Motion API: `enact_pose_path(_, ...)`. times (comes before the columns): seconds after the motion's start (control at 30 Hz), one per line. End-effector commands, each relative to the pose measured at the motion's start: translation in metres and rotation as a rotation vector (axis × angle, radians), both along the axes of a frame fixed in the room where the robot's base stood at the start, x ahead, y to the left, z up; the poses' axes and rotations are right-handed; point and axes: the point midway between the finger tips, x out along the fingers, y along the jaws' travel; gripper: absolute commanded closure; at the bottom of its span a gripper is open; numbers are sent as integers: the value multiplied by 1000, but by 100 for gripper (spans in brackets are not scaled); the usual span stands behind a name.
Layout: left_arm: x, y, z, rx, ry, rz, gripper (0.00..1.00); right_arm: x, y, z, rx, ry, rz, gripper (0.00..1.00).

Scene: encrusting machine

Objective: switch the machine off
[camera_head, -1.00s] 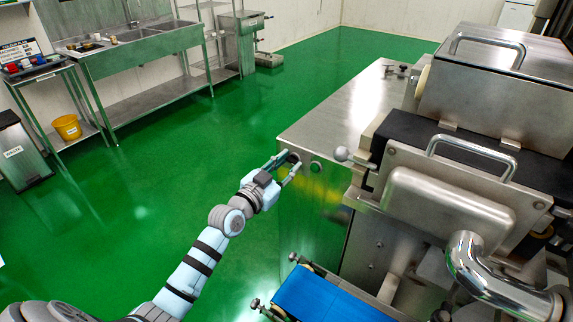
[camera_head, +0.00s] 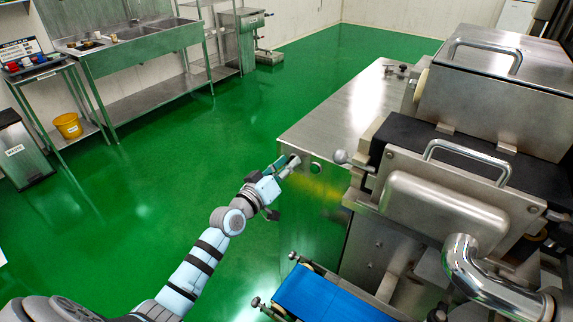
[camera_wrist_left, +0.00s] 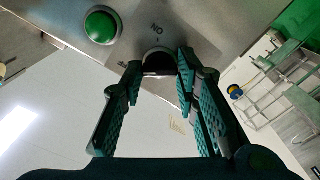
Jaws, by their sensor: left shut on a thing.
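The encrusting machine (camera_head: 320,210) is a steel body on the right of the head view. Its front panel carries a dark rotary switch (camera_wrist_left: 158,57) and a round green button (camera_wrist_left: 102,25). The button also shows in the head view (camera_head: 315,167). An "ON" label (camera_wrist_left: 157,29) and a partly hidden label beside the switch are on the panel. My left gripper (camera_head: 286,166) is at the panel, its teal fingers (camera_wrist_left: 163,75) shut on the switch, one on each side. The fingers partly hide the switch, and I cannot tell where it points. My right gripper is not in view.
The blue conveyor belt (camera_head: 325,298) sticks out below the panel. The hopper housing (camera_head: 455,205) and bent steel pipe (camera_head: 480,265) stand to the right. The green floor (camera_head: 160,200) left of the machine is clear. A sink bench (camera_head: 145,48) stands along the back wall.

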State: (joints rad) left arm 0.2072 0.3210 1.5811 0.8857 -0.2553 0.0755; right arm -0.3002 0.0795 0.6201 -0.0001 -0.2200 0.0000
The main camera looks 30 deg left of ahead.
Motion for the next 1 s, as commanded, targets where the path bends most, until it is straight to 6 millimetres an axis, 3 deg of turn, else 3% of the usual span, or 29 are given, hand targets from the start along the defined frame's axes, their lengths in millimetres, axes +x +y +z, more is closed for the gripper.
enact_pose_path(0.7,0,0,-1,-90,15,0,100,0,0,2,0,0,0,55)
enact_pose_path(0.73,0,0,-1,-90,15,0,70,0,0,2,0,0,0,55)
enact_pose_path(0.8,0,0,-1,-89,15,0,59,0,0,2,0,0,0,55)
enact_pose_path(0.87,0,0,-1,-89,13,-1,52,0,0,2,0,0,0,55)
enact_pose_path(1.0,0,0,-1,-88,13,-1,52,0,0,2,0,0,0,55)
